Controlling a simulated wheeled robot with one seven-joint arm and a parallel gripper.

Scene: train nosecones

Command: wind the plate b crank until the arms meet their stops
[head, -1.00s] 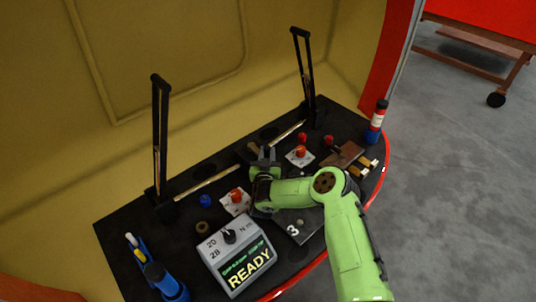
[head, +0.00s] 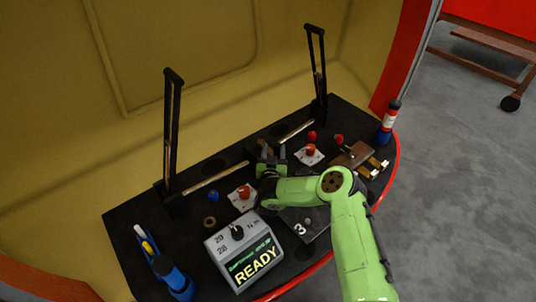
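Two tall black arms stand upright at the back of the dark bench, the left arm (head: 172,130) and the right arm (head: 318,70). Two white plates with red knobs lie on the bench, the left plate (head: 235,203) and the right plate (head: 304,158). I cannot read a letter on either, so I cannot tell which is plate b. My gripper (head: 272,156) is low over the bench, between and behind the two plates. Its fingers look apart. A small brownish piece (head: 264,146) shows by the fingertips; I cannot tell whether it is a crank or is touched.
A grey box (head: 243,250) with a dial reads READY at the front. A dark block marked 3 (head: 306,229) lies under my arm. Blue bottles stand at left (head: 174,277) and right (head: 389,124). A brown wooden block (head: 350,155) and small red and blue caps lie about.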

